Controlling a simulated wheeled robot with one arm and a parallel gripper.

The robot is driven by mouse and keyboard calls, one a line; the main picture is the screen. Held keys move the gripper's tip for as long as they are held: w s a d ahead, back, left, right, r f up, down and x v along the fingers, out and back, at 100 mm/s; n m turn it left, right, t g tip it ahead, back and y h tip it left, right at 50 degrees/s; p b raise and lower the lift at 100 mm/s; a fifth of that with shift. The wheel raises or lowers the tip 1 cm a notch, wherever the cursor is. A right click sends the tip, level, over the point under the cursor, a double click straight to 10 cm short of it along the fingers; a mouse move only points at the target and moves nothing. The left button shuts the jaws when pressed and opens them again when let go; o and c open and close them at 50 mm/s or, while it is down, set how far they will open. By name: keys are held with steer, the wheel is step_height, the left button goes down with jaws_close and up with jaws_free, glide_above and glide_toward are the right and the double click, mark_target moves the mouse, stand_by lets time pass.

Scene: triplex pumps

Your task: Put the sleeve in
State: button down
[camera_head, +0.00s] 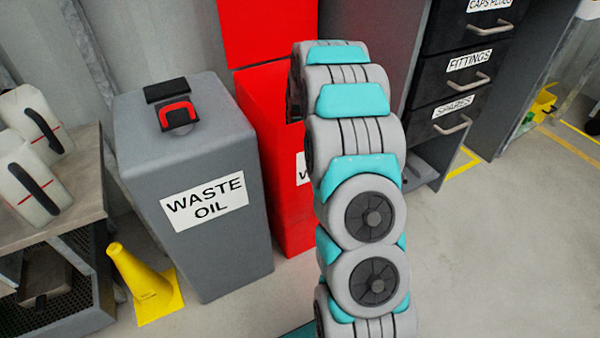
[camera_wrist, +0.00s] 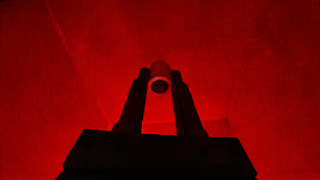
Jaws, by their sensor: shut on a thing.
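In the wrist view my gripper (camera_wrist: 160,84) is shut on a small cylindrical piece, which looks like the sleeve (camera_wrist: 160,73). Its round end with a dark opening faces the camera, between the two fingertips. Everything around it in that view is dark red, with a faint lighter edge below the fingers. In the head view my arm stands in the middle of the picture and reaches toward a red bin (camera_head: 280,150). My gripper is hidden there behind the arm. No pump shows in either view.
A grey waste oil bin (camera_head: 225,245) stands left of the red bin. A yellow cone (camera_head: 147,285) and a bench (camera_head: 85,190) with white jugs (camera_head: 35,120) are at far left. A dark drawer cabinet (camera_head: 450,90) stands at upper right. The floor at lower right is clear.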

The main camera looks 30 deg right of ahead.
steer(key=shift+f, duration=0.65)
steer(key=c, duration=0.6)
jaws_free()
steer(key=shift+f, duration=0.1)
step_height(320, 180, up, 12)
steer(key=s+p, duration=0.1)
steer(key=shift+s, duration=0.15)
steer(key=shift+a, duration=0.1)
